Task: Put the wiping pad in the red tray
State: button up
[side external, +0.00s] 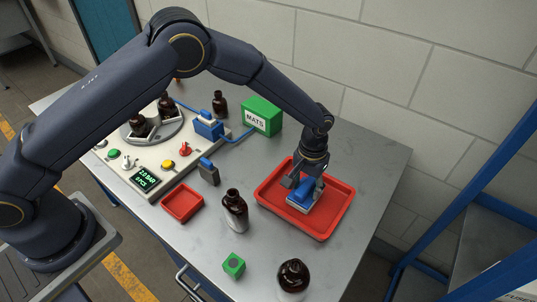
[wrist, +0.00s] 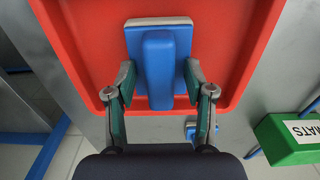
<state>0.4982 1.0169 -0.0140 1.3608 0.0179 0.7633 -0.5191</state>
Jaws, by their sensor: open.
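The wiping pad, a blue block with a raised blue handle and a pale underside (side external: 303,193), is inside the large red tray (side external: 335,213). In the wrist view the pad (wrist: 160,60) lies over the red tray floor (wrist: 225,50). My gripper (side external: 305,181) is over the pad, low inside the tray. In the wrist view my gripper (wrist: 160,82) is open, with one finger on each side of the handle and small gaps between. The pad's lower side is hidden, so its contact with the tray floor is hard to judge.
A smaller red tray (side external: 182,203), an amber bottle (side external: 235,212), another bottle (side external: 293,277) and a green cube (side external: 234,265) stand nearby. A green MATS box (side external: 262,116) and a control panel (side external: 150,157) are farther back. The table's right corner is clear.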

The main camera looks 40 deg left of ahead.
aim_at(306, 184)
notch_tip(306, 184, up, 13)
jog(key=s+a+r+t, duration=0.1)
jog(key=s+a+r, duration=0.3)
jog(key=a+r, duration=0.4)
jog(key=s+a+r+t, duration=0.2)
jog(key=s+a+r, duration=0.2)
jog(key=a+r, duration=0.35)
jog(key=s+a+r+t, duration=0.1)
jog(key=s+a, duration=0.3)
jog(key=s, duration=0.4)
jog(key=s+a+r+t, duration=0.1)
jog(key=s+a, duration=0.4)
jog(key=s, duration=0.4)
jog(key=shift+a+t, duration=0.25)
jog(key=shift+t, duration=0.05)
